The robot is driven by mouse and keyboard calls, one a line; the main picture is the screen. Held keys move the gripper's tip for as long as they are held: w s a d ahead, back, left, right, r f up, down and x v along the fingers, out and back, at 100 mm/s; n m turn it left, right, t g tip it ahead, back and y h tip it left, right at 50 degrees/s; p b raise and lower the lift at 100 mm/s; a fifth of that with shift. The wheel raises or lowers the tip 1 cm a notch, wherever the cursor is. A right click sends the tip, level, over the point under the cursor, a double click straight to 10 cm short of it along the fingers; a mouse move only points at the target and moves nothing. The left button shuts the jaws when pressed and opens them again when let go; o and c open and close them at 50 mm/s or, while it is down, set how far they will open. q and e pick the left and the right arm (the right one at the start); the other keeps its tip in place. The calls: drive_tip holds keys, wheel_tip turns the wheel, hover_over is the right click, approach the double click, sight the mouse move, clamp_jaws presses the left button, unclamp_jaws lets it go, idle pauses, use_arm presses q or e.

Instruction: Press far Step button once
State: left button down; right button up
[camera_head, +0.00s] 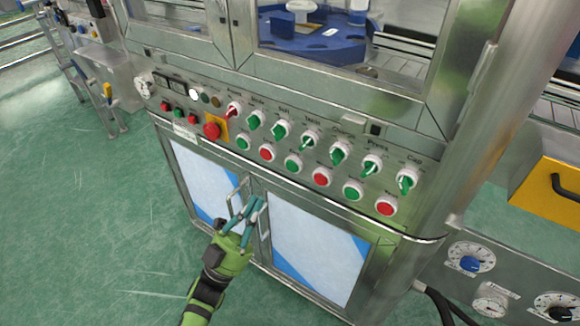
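A row of red and green push buttons runs along the lower part of the steel machine's control panel (330,150). The farthest are a green button (243,143) and a red button (266,153); the nearest is a red button (387,205). The lettering at the buttons is too small to read, so I cannot tell which is the Step button. My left gripper (257,201), with teal fingers on a green wrist, is in front of the cabinet doors, below the button row. Its fingers look apart and empty, touching no button. My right gripper is not in view.
A red emergency stop (212,131) on a yellow plate sits near several small buttons at the panel's far end. Green-handled selector switches (308,142) line the panel above the buttons. Door handles (265,222) stick out near my gripper.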

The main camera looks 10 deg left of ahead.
sight(292, 166)
use_arm(q)
drive_tip(key=w+d+b, duration=0.3)
drive_tip(key=w, duration=0.5)
drive_tip(key=shift+w+b, duration=0.15)
drive_tip(key=shift+b, duration=0.15)
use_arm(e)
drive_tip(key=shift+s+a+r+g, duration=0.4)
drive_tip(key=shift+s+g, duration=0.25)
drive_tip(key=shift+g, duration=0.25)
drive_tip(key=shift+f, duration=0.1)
use_arm(q)
drive_tip(key=shift+w+d, duration=0.15)
drive_tip(key=shift+w, duration=0.25)
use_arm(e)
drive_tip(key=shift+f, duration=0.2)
